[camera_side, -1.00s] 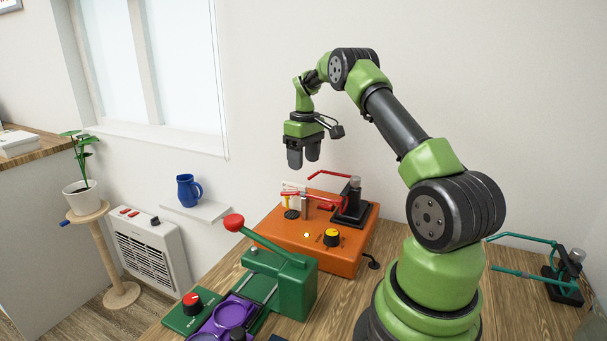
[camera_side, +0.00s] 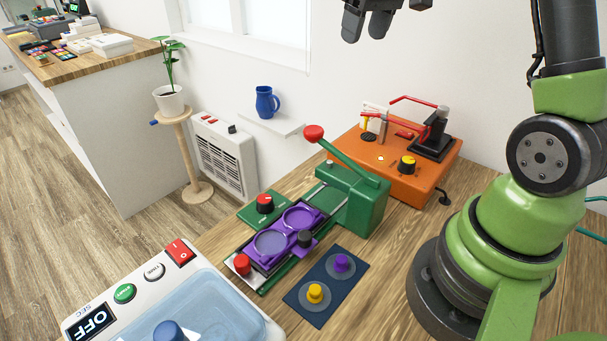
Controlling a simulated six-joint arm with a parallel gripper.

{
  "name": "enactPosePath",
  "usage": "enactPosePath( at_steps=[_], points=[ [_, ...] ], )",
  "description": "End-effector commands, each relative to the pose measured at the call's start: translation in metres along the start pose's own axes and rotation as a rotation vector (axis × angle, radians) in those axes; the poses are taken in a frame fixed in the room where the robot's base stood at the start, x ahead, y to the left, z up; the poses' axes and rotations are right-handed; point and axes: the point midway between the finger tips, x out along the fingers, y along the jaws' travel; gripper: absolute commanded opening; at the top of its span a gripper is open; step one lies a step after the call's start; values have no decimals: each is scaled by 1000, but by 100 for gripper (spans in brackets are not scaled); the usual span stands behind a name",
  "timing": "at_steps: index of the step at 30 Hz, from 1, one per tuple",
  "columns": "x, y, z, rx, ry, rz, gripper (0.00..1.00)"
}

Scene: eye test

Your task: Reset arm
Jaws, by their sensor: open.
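My gripper (camera_side: 366,26) shows at the top edge of the side view, with its dark fingers pointing down and apart. It is open, with nothing between the fingers. It hangs in the air in front of the wall, above and behind the green press. The upper part of the gripper and much of my arm are cut off by the top of the picture.
An orange box (camera_side: 403,172) with red-handled clamp stands at the back. A green press (camera_side: 352,200) with red-knobbed lever holds a purple double tray (camera_side: 271,261). A dark blue mat (camera_side: 312,291) bears yellow and purple knobbed discs. A machine reading OFF (camera_side: 212,290) stands front left.

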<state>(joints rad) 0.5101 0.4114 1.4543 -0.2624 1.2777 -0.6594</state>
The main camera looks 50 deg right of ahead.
Motion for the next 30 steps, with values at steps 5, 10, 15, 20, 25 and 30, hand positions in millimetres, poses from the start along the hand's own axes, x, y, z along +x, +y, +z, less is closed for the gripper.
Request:
enactPosePath(
  at_steps=[5, 10, 15, 20, 25, 30],
  points=[
    [-50, -65, 41, 17, 120, -44, 59],
    [-76, -108, 96, 49, 219, -117, 59],
    [-82, -133, 155, 87, 296, -209, 59],
    [-77, -142, 191, 118, 333, -279, 59],
    [-73, -144, 205, 134, 346, -309, 59],
    [-72, -144, 206, 137, 344, -310, 59]
  ],
)
